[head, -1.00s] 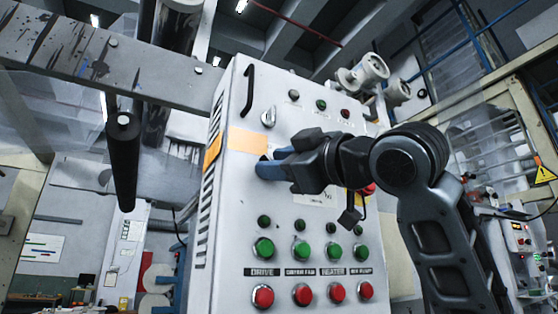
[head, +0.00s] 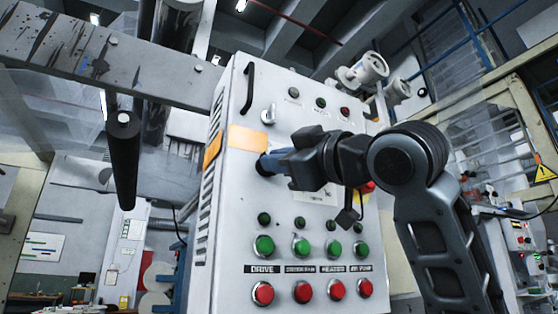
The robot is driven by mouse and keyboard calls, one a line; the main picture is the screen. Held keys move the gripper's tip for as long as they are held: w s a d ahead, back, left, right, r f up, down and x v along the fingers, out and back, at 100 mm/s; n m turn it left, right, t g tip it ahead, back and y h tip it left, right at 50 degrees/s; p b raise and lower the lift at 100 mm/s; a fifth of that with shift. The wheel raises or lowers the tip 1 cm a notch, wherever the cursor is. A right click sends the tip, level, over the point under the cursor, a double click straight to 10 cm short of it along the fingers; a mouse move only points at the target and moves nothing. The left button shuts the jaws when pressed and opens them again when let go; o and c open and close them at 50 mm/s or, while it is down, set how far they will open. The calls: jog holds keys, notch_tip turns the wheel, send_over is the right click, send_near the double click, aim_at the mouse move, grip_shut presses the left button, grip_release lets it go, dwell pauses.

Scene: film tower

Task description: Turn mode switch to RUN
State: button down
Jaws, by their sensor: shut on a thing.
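A grey-white control cabinet (head: 225,270) stands in the middle of the head view. My gripper (head: 262,166) reaches in from the right, its blue fingertips at the upper left of the panel face, just below an orange label (head: 247,140). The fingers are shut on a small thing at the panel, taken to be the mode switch. The switch itself is hidden behind the fingers, so its position and its RUN mark cannot be read. A separate silver rotary handle (head: 268,114) sits above the gripper, clear of it.
Below are green buttons (head: 264,246) and red buttons (head: 263,293), with labels such as DRIVE. A red button (head: 367,187) partly shows behind my wrist. A black handle (head: 248,88) is on the upper left, and a roller (head: 123,160) stands further left.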

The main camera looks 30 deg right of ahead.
jog(key=shift+a+m+h+p, duration=0.15)
jog(key=shift+m+h, duration=1.7)
jog(key=shift+m, duration=2.25)
jog(key=shift+a+m+h+p, duration=0.1)
jog(key=shift+m+h, duration=1.8)
jog(key=shift+m, duration=2.2)
jog(key=shift+a+m+h+p, duration=0.15)
jog(key=shift+m+h, duration=1.7)
jog(key=shift+m, duration=2.25)
jog(key=shift+d, duration=0.1)
jog(key=c, duration=1.2)
grip_release()
